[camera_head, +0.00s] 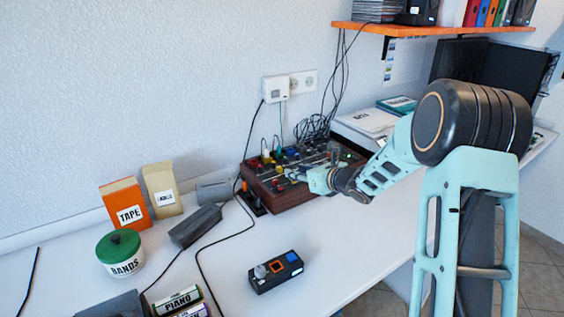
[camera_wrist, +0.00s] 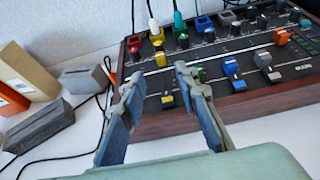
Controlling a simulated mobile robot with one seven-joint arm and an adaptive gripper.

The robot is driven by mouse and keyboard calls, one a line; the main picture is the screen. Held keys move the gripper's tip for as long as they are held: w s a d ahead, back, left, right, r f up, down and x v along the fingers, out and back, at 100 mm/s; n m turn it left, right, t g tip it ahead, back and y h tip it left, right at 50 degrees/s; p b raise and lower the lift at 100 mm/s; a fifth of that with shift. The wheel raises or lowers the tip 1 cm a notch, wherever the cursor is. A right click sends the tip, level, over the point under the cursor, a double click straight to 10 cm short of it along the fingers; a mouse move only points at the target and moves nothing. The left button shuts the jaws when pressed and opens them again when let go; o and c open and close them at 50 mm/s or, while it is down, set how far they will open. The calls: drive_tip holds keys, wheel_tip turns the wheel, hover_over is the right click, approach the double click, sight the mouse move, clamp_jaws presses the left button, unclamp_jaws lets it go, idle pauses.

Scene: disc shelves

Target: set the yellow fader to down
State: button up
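The mixer (camera_head: 287,196) is a dark control box with wooden sides on the table by the wall. In the wrist view its panel (camera_wrist: 215,92) carries coloured faders and knobs. A small yellow block (camera_wrist: 167,101) near the front left of the panel looks like the yellow fader's cap, low on the panel. Another yellow piece (camera_wrist: 160,59) sits farther back. My gripper (camera_wrist: 158,82) is open and empty, with its fingers apart on either side of the yellow pieces in this view. In the head view my gripper (camera_head: 298,176) is over the mixer's front. Contact cannot be told.
Blue (camera_wrist: 232,68), grey (camera_wrist: 263,61) and green (camera_wrist: 200,75) controls stand to the right. Cables with plugs rise at the panel's back. A small black box (camera_head: 276,271) lies in front of the mixer, and a grey adapter (camera_head: 195,226) lies to its left.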

sight(280, 168)
drive_tip(key=x, duration=1)
drive_tip(key=shift+w+a, duration=0.15)
clamp_jaws()
